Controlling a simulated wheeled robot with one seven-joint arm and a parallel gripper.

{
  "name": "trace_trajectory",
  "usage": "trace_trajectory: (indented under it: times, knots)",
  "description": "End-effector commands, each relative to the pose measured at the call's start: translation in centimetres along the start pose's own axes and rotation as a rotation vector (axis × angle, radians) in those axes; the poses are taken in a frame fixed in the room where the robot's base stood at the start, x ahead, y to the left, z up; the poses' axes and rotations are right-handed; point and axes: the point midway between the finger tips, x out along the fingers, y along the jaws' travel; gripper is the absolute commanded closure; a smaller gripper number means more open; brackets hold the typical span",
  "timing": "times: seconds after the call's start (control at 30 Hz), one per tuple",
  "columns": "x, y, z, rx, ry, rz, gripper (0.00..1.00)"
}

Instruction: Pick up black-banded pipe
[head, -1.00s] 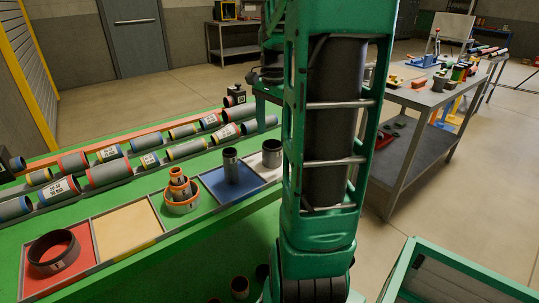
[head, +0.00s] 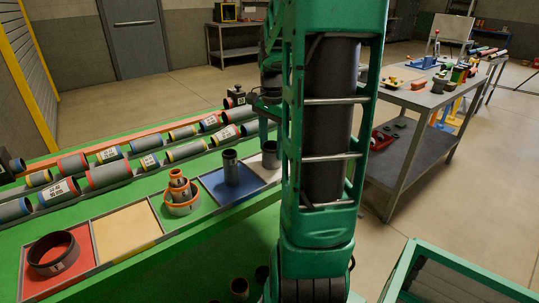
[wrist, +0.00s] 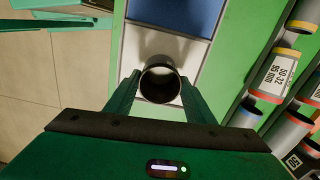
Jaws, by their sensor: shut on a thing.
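The black-banded pipe (wrist: 160,83), a short grey tube with a dark rim, stands upright at the white compartment (wrist: 134,48) in the wrist view. My gripper (wrist: 159,84) is shut on it, one finger on each side. I look down into its dark open end. In the head view the pipe (head: 269,154) shows at the far right end of the tray, its right edge close to my arm, which hides part of the view. I cannot tell whether its base touches the compartment floor.
Stacked orange rings (head: 181,195) and a dark ring (head: 53,253) occupy other compartments; the yellow one (head: 127,232) is empty. Several banded pipes (head: 108,173) lie in rows behind.

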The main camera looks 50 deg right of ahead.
Motion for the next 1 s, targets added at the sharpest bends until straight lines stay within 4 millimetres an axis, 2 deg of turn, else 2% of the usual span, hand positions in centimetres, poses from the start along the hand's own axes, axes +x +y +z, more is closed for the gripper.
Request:
trace_trajectory:
  times: [0.23,0.5,0.7,1.0]
  knots:
    - [-1.1,-0.1,0.0,0.0,0.002,-0.002,0.81]
    - [-6.1,-0.1,0.0,-0.001,0.003,-0.005,0.81]
    - [-9.0,-0.1,0.0,-0.001,0.002,-0.002,0.81]
    - [-10.1,0.0,0.0,0.0,0.001,-0.001,0.81]
